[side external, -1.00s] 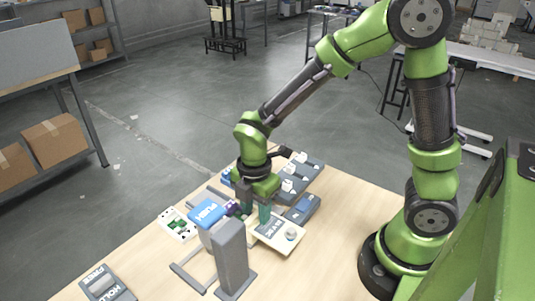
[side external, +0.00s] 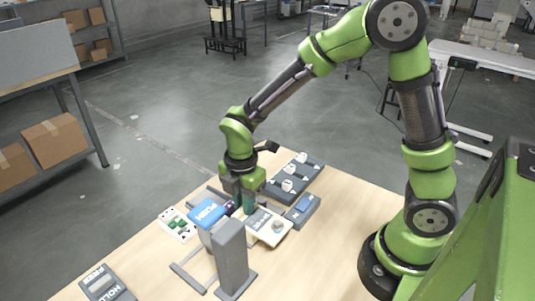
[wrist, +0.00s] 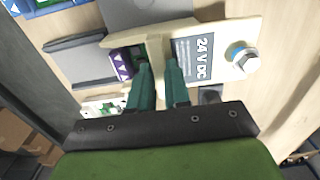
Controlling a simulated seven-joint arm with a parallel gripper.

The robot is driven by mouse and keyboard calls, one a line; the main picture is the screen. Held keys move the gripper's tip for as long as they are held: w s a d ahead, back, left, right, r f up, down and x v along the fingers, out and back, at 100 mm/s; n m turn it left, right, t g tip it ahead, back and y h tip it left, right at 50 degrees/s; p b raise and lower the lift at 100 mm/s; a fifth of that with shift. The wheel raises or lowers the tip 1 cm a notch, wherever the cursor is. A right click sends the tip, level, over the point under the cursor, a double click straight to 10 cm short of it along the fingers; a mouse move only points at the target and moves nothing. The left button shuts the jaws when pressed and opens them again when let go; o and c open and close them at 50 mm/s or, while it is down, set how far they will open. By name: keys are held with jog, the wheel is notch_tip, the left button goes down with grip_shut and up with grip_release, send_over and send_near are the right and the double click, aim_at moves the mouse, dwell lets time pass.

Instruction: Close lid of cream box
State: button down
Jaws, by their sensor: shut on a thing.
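A cream sliding lid (side external: 268,226) with a round metal knob and a dark "24 V DC" label lies low on the table; it also shows in the wrist view (wrist: 222,92). My gripper (side external: 243,208) points down at the lid's left end. In the wrist view, my gripper's green fingertips (wrist: 158,68) are close together around a narrow cream part of the lid beside the label. A purple part (wrist: 122,63) shows just left of the fingers, by the lid's end. The rest of the cream box is mostly hidden by the fingers and the grey post.
A blue "PUSH" block (side external: 208,213) and an upright grey post (side external: 231,258) stand close to my gripper. A cream tray with green parts (side external: 177,225) is at left. Grey units (side external: 295,178) with white knobs are behind. The table's front right is clear.

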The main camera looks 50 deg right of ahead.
jog(key=shift+w, duration=2.85)
jog(key=c, duration=1.1)
grip_release()
jog(key=shift+r, duration=0.1)
jog(key=shift+r, duration=2.95)
